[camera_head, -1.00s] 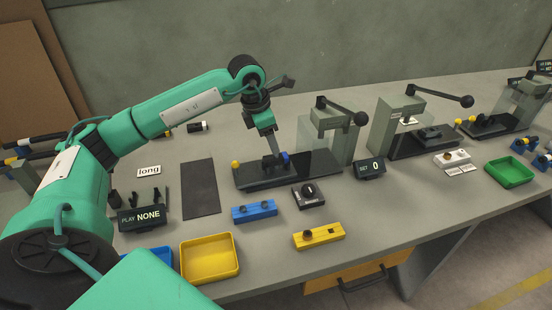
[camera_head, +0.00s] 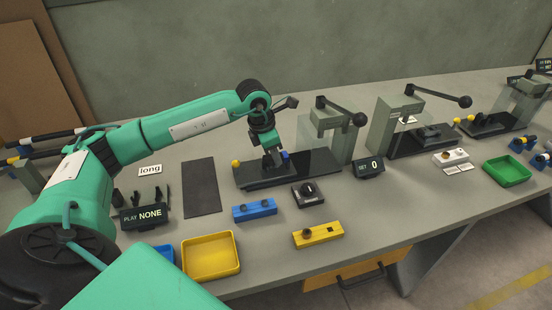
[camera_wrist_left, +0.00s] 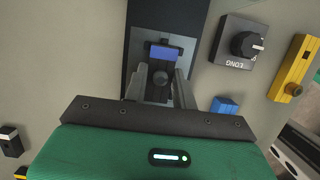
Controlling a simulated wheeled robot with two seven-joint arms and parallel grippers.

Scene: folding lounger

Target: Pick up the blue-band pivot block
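The blue-band pivot block (camera_head: 285,155) is a small dark block with a blue band. It sits on the black base plate (camera_head: 318,160) of the nearest press station. My left gripper (camera_head: 273,160) points down at it from above. In the left wrist view the blue band (camera_wrist_left: 165,54) shows just ahead of the fingertips, and the gripper (camera_wrist_left: 161,82) has one finger on each side of the dark block. The fingers look apart, and I cannot see firm contact with the block. My right gripper is not in view.
A yellow knob (camera_head: 235,163) stands at the plate's left end. The press with its lever (camera_head: 345,113) rises to the right. A dial box (camera_head: 309,194), a blue block (camera_head: 254,209) and a yellow block (camera_head: 318,234) lie in front. A dark mat (camera_head: 201,187) lies left.

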